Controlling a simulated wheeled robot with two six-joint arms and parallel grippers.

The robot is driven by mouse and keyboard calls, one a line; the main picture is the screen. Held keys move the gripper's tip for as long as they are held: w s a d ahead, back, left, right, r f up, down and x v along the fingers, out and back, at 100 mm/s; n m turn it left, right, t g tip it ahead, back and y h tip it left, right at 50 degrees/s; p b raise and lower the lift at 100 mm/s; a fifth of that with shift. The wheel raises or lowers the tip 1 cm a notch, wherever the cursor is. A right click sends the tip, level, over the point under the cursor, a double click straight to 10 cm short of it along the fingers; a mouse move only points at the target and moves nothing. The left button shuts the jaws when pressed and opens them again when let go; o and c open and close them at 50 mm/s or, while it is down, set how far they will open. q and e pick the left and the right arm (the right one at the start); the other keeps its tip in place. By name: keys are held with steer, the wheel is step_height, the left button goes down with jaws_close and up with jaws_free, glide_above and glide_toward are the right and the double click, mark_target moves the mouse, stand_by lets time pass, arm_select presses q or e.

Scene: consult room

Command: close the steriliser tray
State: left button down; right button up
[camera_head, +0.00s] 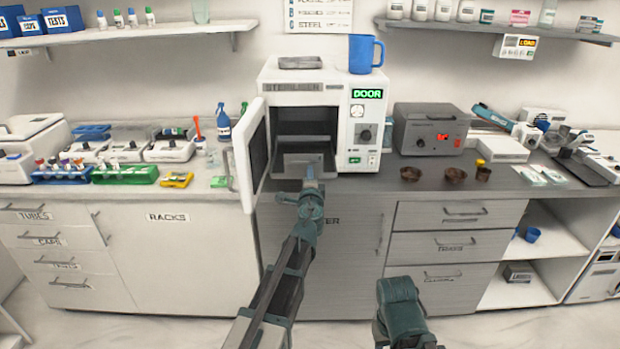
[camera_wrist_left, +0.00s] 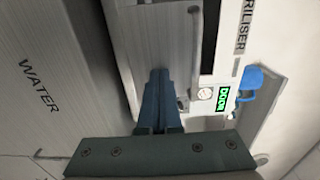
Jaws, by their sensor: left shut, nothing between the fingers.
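The steriliser (camera_head: 357,133) is a white box on the counter. Its door (camera_head: 248,150) stands open to the left, and its display reads DOOR in green. The grey steriliser tray (camera_head: 296,165) sits low in the opening, its front panel towards me and partly hidden by my gripper. My left gripper (camera_head: 310,175) is shut and empty, its tips at the tray's front; I cannot tell whether they touch. In the left wrist view the closed fingers (camera_wrist_left: 160,88) point at a pale panel (camera_wrist_left: 158,40). Only a piece of my right arm shows; its gripper is out of sight.
A blue mug (camera_head: 366,54) and a metal dish (camera_head: 300,63) stand on the steriliser. A grey device (camera_head: 430,128) and small brown bowls (camera_head: 411,174) are to the right. Racks (camera_head: 125,174) and a blue bottle (camera_head: 223,122) are left of the open door.

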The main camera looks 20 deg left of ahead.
mark_target(309, 150)
arm_select(q)
steer(key=x, duration=2.2)
steer(key=shift+w+f, duration=0.1)
steer(key=shift+f, duration=0.05)
steer(key=shift+w+a, duration=0.1)
steer(key=shift+w, duration=0.1)
steer(key=shift+r, duration=0.2)
